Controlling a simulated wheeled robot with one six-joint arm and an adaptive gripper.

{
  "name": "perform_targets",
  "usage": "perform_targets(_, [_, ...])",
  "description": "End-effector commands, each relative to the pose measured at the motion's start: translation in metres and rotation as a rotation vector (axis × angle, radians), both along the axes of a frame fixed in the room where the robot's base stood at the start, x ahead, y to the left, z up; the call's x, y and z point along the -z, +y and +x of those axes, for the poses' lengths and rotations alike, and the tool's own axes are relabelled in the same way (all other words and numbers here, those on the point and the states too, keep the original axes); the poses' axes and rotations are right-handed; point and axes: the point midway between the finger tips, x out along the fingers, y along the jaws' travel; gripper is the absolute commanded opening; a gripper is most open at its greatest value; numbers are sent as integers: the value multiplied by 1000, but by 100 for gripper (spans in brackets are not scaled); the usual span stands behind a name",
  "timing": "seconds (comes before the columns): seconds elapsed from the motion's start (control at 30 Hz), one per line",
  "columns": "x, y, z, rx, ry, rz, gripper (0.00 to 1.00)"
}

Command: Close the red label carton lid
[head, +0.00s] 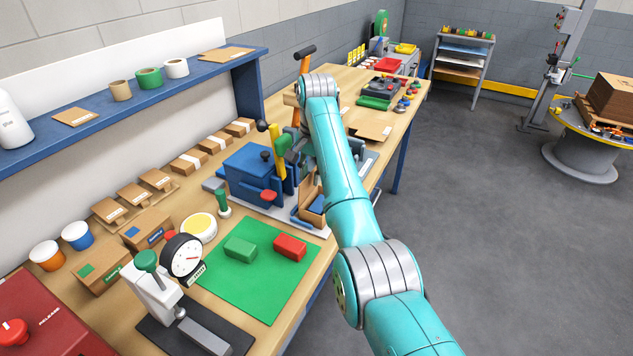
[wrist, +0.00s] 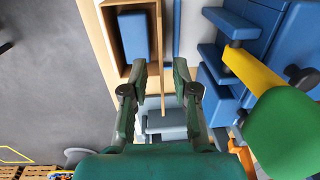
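An open carton (wrist: 110,45) with a blue block (wrist: 134,36) inside lies ahead of my gripper (wrist: 161,75) in the wrist view. A thin upright cardboard panel (wrist: 162,50), which looks like its lid seen edge-on, runs along the carton's right side and down between my fingertips. My gripper is open, with a gap on both sides of the panel. The carton (head: 308,206) also shows in the head view, partly hidden by my arm. I see no red label on it from here. My gripper is mostly hidden in the head view.
A blue press (head: 250,173) with a yellow lever (wrist: 250,69) and green knob (wrist: 287,135) stands close to the right of my gripper in the wrist view. A green mat (head: 257,285) holds a green block (head: 240,248) and a red block (head: 290,247).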

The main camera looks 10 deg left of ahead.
Motion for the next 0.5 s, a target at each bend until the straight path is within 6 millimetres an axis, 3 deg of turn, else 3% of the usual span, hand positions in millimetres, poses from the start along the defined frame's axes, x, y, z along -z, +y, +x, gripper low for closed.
perform_targets(0.2, [27,10,-5,-1,0,0,29])
perform_targets(0.5, [35,12,-6,-1,0,0,29])
